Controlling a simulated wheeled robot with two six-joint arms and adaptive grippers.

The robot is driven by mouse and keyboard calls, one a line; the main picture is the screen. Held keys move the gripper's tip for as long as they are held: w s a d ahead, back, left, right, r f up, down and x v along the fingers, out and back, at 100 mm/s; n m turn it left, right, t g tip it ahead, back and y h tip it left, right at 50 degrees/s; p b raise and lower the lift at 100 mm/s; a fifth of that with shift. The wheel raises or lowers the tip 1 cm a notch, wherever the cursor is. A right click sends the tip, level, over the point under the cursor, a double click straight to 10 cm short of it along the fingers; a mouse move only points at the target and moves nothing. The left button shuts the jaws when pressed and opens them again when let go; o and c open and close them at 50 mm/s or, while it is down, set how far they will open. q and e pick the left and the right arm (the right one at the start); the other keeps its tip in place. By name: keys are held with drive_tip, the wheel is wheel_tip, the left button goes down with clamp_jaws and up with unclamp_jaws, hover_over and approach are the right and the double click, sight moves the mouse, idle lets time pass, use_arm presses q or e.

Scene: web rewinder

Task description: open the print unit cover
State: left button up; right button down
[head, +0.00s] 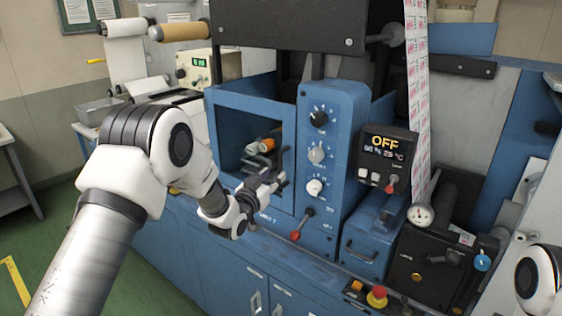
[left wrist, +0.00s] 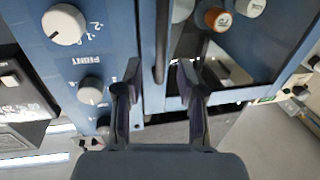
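The print unit cover (head: 289,140) appears as a blue frame around a window on the machine front, flush with the panel as far as I can tell. Rolls or bottles, one orange-ended (head: 267,145), show through the window. My left gripper (head: 281,182) is at the frame's lower right. In the left wrist view its two fingers (left wrist: 160,85) are spread, one on each side of a thin dark upright bar (left wrist: 159,45), which looks like the cover's handle. I see a gap on both sides of the bar. My right gripper is out of view; only part of that arm shows at the lower right.
Just right of the cover is a blue panel with several knobs (head: 317,155) and a red-tipped lever (head: 295,235). A display box reading OFF (head: 386,155) stands further right. A red stop button (head: 377,296) sits on the front ledge. A striped printed web (head: 418,90) hangs at right.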

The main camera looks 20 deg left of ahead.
sight(279, 170)
use_arm(q)
drive_tip(key=w, duration=0.2)
drive_tip(key=w+p, duration=0.1)
drive_tip(key=w, duration=0.2)
drive_tip(key=shift+w+d+f+p, duration=0.1)
drive_tip(key=shift+w+d+p, duration=0.25)
drive_tip(key=shift+d+p, duration=0.05)
clamp_jaws()
drive_tip(key=shift+s, duration=0.1)
